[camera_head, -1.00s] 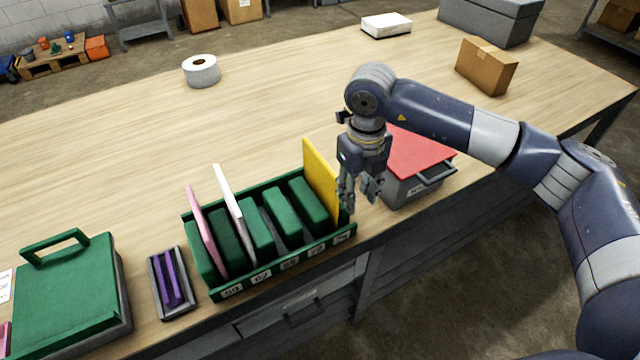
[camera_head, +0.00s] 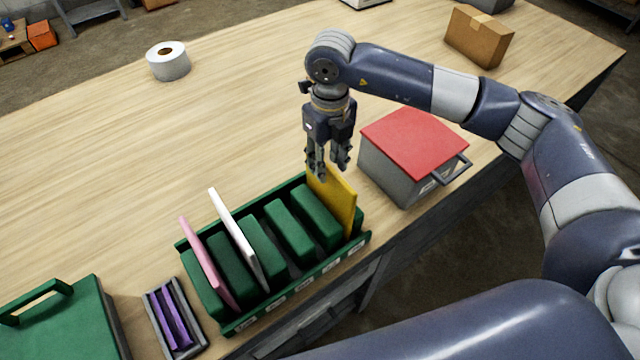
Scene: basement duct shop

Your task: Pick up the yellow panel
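The yellow panel (camera_head: 337,205) stands upright in the right end slot of the green rack (camera_head: 296,288), and its top sticks up above the rack. My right gripper (camera_head: 328,168) points down at the upper left end of the panel. Its fingers are apart and overlap the panel's top edge in the picture. I cannot tell whether they touch it. My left gripper is not in view.
A pink panel (camera_head: 205,258) and a white panel (camera_head: 233,235) stand in the same rack. A grey box with a red lid (camera_head: 412,137) is close on the right. A small tray with purple pieces (camera_head: 190,345) and a green case (camera_head: 65,325) lie left.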

